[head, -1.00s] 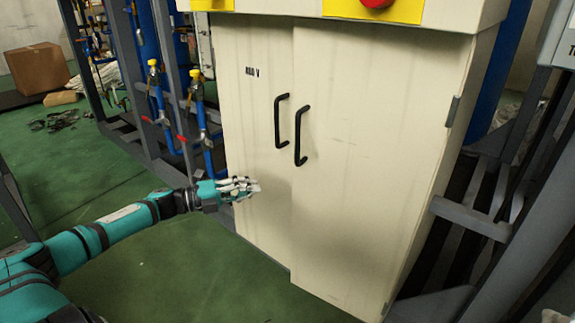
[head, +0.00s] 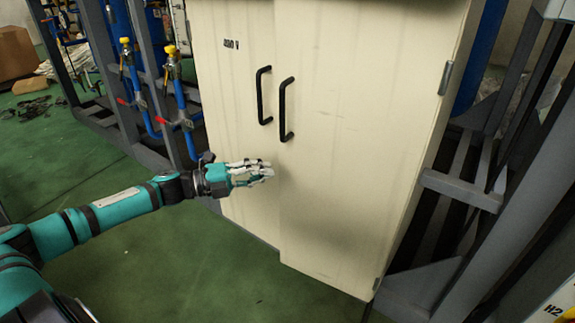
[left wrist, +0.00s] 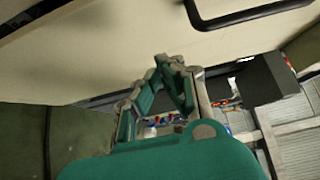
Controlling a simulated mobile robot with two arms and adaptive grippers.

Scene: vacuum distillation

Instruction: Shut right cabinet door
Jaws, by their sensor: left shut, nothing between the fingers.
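The right cabinet door (head: 350,150) is a tall cream panel with a black bar handle (head: 285,110) near its left edge. It stands slightly proud of the left cabinet door (head: 236,100), so it looks a little ajar. The left door has its own black handle (head: 263,95). My left gripper (head: 268,171) is shut and empty, below the handles and in front of the seam. I cannot tell whether it touches a door. In the left wrist view its fingers (left wrist: 158,85) lie close to the cream panel (left wrist: 100,45) and a black handle (left wrist: 250,14). My right gripper is out of view.
A grey steel frame (head: 465,190) stands close on the cabinet's right. Blue pipes with yellow-topped valves (head: 130,75) and a grey frame stand on its left. A brown box (head: 14,55) lies far back left. The green floor (head: 200,265) before the cabinet is clear.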

